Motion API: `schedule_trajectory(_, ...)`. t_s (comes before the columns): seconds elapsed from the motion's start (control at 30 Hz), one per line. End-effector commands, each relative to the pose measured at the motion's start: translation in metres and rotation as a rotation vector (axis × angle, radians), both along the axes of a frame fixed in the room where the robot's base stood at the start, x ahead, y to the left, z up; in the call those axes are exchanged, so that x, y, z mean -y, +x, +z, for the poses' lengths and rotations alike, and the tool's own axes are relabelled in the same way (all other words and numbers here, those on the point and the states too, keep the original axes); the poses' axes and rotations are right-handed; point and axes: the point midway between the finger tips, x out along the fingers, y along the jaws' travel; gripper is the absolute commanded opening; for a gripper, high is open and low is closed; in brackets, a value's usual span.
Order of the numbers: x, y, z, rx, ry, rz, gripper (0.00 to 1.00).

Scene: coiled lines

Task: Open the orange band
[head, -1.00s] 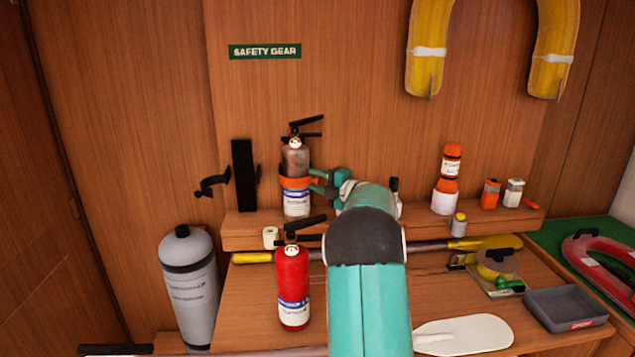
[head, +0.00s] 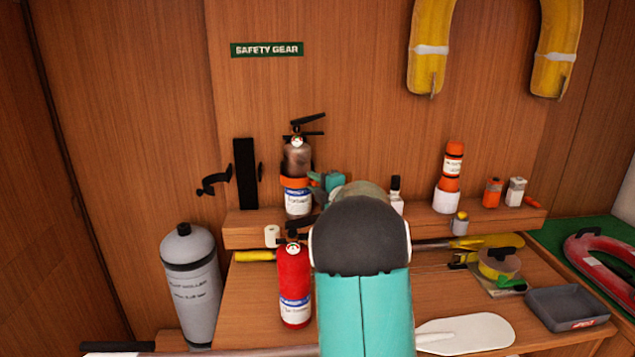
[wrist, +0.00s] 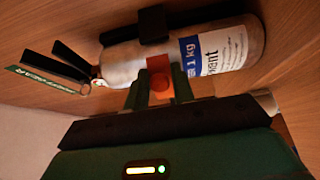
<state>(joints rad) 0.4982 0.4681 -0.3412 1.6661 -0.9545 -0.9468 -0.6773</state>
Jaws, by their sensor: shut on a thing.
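A worn grey-brown extinguisher (head: 297,158) with a black handle and a white and blue label stands upright on the wooden shelf against the wall. The orange band (head: 293,183) wraps around its front above the label. My gripper (head: 318,182) is at the right side of the band, partly hidden by my arm. In the wrist view the extinguisher (wrist: 220,52) lies across the picture. My gripper (wrist: 150,85) is shut on an orange part of the band (wrist: 158,64), against the body. The band's far side is hidden.
A red extinguisher (head: 293,285) stands in front, below the shelf. A black wall bracket (head: 245,174) is left of the band. A grey cylinder (head: 190,285) stands at the left. An orange and white flare (head: 452,170) and small containers stand on the shelf to the right.

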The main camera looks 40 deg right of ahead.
Motion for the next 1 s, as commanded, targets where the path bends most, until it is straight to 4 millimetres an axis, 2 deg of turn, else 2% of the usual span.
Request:
schedule_trajectory(0.33,-0.002,0.000,0.001,0.001,0.000,-0.010,0.00)
schedule_trajectory(0.37,-0.002,0.000,0.001,0.001,0.000,-0.009,0.31)
schedule_trajectory(0.4,-0.002,0.000,0.001,0.001,-0.001,-0.009,0.37)
schedule_trajectory(0.77,-0.002,-0.005,0.001,0.000,0.000,-0.010,0.37)
schedule_trajectory(0.87,-0.002,-0.016,0.001,0.000,0.000,-0.011,0.37)
schedule_trajectory(1.0,-0.004,-0.043,0.001,0.001,0.001,-0.013,0.37)
